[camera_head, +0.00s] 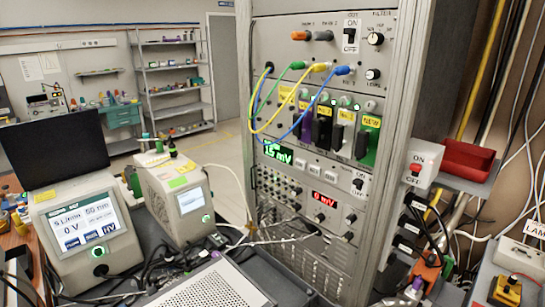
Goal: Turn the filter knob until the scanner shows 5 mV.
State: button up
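The filter knob (375,38) is a black knob with a white mark, at the top right of the rack panel under a partly readable FILTER label. A second black knob (373,74), its label too small to read, sits below it. A green display (277,152) at the rack's middle left reads 15 mV or 1.5 mV; the decimal point is unclear. A red display (324,201) lower down seems to read 0 mV. Which display is the scanner's is not clear. My gripper is not in view, and nothing touches the knob.
Yellow, green and blue cables (300,98) loop across the rack front, left of the knobs. An ON/OFF switch (350,36) sits just left of the filter knob. Two instruments (85,228) with screens stand at left. A red tray (466,158) and hanging cables are at right.

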aim_at(374, 39)
jog(key=u, duration=0.05)
jog(key=i, duration=1)
jog(key=z, duration=0.05)
